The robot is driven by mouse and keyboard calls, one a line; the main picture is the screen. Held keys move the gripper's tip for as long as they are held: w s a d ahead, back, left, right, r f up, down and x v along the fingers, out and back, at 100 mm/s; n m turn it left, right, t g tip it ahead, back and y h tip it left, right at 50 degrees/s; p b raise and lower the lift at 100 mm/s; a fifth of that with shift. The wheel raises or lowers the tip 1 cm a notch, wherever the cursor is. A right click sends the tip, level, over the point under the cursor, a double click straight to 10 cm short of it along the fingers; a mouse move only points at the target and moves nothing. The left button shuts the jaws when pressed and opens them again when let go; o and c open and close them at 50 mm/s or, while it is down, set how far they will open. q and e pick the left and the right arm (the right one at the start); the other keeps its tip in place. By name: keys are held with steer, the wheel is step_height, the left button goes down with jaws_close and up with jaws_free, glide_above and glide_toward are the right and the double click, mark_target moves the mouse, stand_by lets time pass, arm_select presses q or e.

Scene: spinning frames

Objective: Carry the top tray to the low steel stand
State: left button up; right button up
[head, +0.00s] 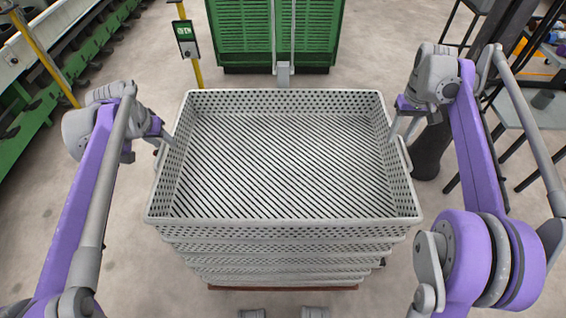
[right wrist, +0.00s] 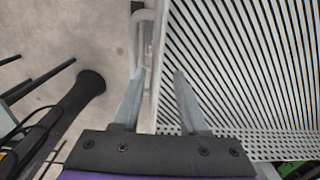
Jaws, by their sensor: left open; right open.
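The top tray (head: 285,222) is a light grey, empty, perforated rectangular tray. It sits level on a stack of several similar trays (head: 285,262) in the middle of the head view. My left gripper (head: 168,140) is at the tray's left wall, open; its fingertips are hard to make out. My right gripper (head: 402,126) is open at the right wall. In the right wrist view, its two fingers (right wrist: 159,78) stand on either side of the tray's side rim, beside a handle (right wrist: 147,35), with gaps showing. No low steel stand is clearly identifiable.
A green slatted crate (head: 245,35) stands behind the stack, and a yellow post with a sign (head: 187,38) is left of it. A grey-topped table (head: 545,108) and a dark column (head: 432,145) are at right. Green conveyor machinery (head: 50,110) is at far left. Concrete floor surrounds the stack.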

arm_select(q)
glide_above(181, 166)
steer(key=f, duration=0.7)
steer(key=shift+w+a+f, duration=0.15)
steer(key=shift+w, duration=0.2)
arm_select(e)
glide_above(385, 166)
steer(key=f, duration=0.7)
steer(key=shift+w+d+f, duration=0.15)
steer(key=shift+w+f, duration=0.2)
steer(key=shift+f, duration=0.05)
arm_select(q)
jaws_close()
arm_select(e)
jaws_close()
